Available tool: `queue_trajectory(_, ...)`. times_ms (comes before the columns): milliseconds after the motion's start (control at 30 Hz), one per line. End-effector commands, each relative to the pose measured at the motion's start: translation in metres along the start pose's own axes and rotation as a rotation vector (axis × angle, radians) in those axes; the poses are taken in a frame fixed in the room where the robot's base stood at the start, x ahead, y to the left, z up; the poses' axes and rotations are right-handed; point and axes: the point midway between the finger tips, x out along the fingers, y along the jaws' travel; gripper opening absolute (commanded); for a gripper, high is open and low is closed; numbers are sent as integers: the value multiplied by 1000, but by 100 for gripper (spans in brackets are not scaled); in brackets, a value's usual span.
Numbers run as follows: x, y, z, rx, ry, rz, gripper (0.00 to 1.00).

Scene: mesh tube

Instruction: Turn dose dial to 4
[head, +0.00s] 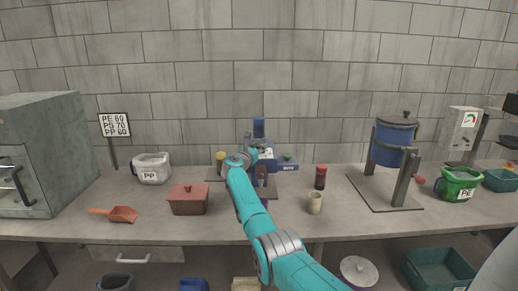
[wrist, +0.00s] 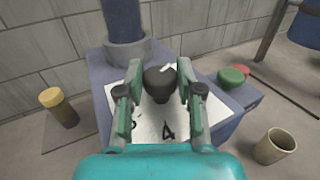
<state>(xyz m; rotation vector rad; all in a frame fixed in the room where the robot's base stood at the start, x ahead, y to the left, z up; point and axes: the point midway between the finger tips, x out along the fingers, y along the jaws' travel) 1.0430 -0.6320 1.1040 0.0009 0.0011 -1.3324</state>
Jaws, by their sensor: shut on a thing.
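The dose dial is a dark round knob (wrist: 160,84) on a white plate (wrist: 150,128) fixed to a blue machine (wrist: 228,97). In the wrist view a printed 4 is on the plate below the knob, with another, partly hidden figure to its left. A short white mark shows at the knob's far upper edge. My gripper (wrist: 160,80) is shut on the knob, with one finger on each side. In the head view my gripper (head: 251,155) is at the machine, and my arm hides the knob.
Green and red buttons (wrist: 232,77) are right of the plate. A blue column (wrist: 124,20) rises behind it. A yellow-capped jar (wrist: 58,106) stands left and a beige cup (wrist: 274,146) right. A red box (head: 188,200) and dark red-capped jar (head: 320,177) flank my arm.

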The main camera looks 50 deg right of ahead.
Motion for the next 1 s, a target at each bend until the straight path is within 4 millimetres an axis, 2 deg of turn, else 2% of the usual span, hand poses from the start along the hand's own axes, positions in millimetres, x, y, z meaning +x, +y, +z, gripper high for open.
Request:
queue_trajectory(333, 0, -1, -1, 0, -1, -7, 1)
queue_trajectory(367, 0, -1, -1, 0, -1, -7, 43)
queue_trajectory(433, 0, -1, -1, 0, -1, -7, 61)
queue_trajectory(800, -2, 0, 0, -1, -1, -6, 61)
queue_trajectory(1000, -15, 1, -1, 1, -2, -7, 61)
